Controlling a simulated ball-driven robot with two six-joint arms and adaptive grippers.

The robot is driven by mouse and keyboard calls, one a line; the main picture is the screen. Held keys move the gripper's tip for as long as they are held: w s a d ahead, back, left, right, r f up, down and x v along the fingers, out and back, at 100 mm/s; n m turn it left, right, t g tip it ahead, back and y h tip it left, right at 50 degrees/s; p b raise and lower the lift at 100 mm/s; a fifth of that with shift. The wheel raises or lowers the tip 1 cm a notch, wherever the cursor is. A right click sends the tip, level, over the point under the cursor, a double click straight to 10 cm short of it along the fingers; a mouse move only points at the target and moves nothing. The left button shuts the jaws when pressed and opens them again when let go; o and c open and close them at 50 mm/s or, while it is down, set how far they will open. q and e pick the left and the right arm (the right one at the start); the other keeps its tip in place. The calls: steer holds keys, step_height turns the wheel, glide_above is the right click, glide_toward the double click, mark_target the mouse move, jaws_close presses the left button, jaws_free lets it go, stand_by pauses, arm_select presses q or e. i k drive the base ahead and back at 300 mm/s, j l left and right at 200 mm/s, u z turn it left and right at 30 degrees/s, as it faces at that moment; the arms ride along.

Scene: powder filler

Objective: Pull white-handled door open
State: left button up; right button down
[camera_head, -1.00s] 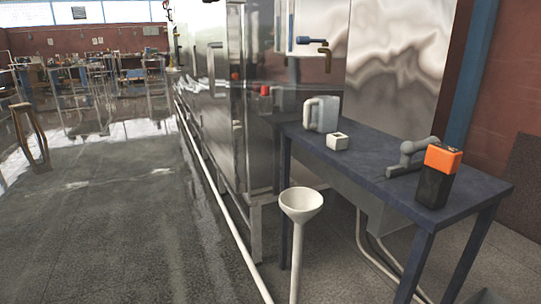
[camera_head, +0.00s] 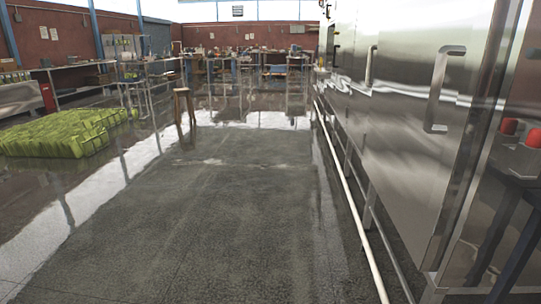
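A long stainless steel cabinet (camera_head: 401,130) stands along the right side with shut door panels. A large pale, metallic-looking bracket handle (camera_head: 441,88) is on the nearest panel. A second, smaller handle (camera_head: 371,65) is on a panel farther along. I cannot tell which of them is the white one. Neither of my grippers is in view, and nothing touches the handles.
A white pipe (camera_head: 347,190) runs low along the cabinet's foot. Green crates (camera_head: 62,133) lie at left, a wooden stool (camera_head: 183,105) stands farther back. The grey floor (camera_head: 215,220) ahead is clear.

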mark_target(370, 14)
steer(key=i+z, duration=0.1)
steer(key=i, duration=0.5)
steer(key=i+j+z, duration=0.1)
steer(key=i, duration=0.5)
steer(key=i+j+z, duration=0.1)
steer(key=i+j, duration=0.15)
steer(key=i, duration=0.35)
steer(key=i+j+z, duration=0.3)
steer(key=i+z, duration=0.2)
steer(key=i+j+z, duration=0.5)
steer(key=i+u, duration=0.45)
steer(key=i+l+u, duration=0.4)
steer(key=i, duration=0.15)
steer(key=j, duration=0.1)
